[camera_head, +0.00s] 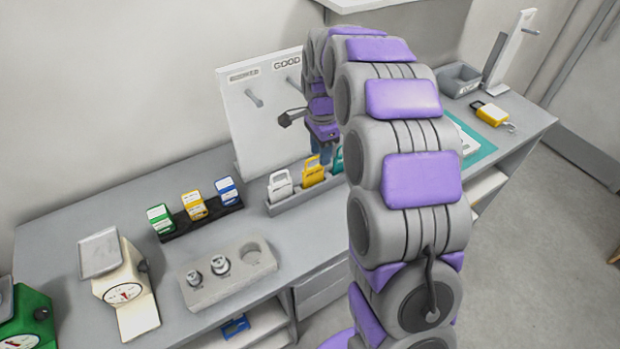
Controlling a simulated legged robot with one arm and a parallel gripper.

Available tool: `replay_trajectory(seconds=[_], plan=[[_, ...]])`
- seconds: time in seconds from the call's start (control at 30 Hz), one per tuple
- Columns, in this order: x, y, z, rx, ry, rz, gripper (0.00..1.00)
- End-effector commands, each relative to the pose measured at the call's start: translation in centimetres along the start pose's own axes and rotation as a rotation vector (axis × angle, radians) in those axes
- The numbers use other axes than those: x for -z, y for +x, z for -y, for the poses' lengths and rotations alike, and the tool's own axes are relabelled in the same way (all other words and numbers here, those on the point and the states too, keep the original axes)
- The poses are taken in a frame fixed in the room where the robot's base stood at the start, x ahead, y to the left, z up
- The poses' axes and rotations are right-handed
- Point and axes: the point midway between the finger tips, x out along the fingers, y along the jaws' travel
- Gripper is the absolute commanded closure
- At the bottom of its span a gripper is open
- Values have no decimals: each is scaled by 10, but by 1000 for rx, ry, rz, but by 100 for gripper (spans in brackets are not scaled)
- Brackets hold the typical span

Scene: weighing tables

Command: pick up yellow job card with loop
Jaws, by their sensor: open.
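The yellow job card (313,177) stands upright in a grey rack (291,206) on the table, its loop at the top. It is between a white card (280,188) on its left and a teal card (338,160) on its right, which my arm partly hides. My gripper (321,152) hangs down just above and slightly right of the yellow card's loop. Its small blue fingers are open; whether they touch the loop is too small to tell.
A white board (262,125) with pegs stands behind the rack. A dark stand (205,218) holds green, yellow and blue cards at left. A weight block (232,283) and a cream scale (118,282) are nearer. A yellow padlock (491,114) lies far right.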

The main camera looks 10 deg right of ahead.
Motion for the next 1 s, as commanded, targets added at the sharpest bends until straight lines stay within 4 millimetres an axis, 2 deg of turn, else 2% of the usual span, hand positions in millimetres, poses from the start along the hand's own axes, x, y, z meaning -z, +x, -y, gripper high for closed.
replay_trajectory(seconds=[0.07,0.23,0.63,0.9,1.0], plan=[[10,8,10,6,49,1,59],[18,18,18,8,99,1,59],[8,51,25,10,101,-5,59],[9,87,28,9,103,0,59],[10,90,28,11,102,1,59]])
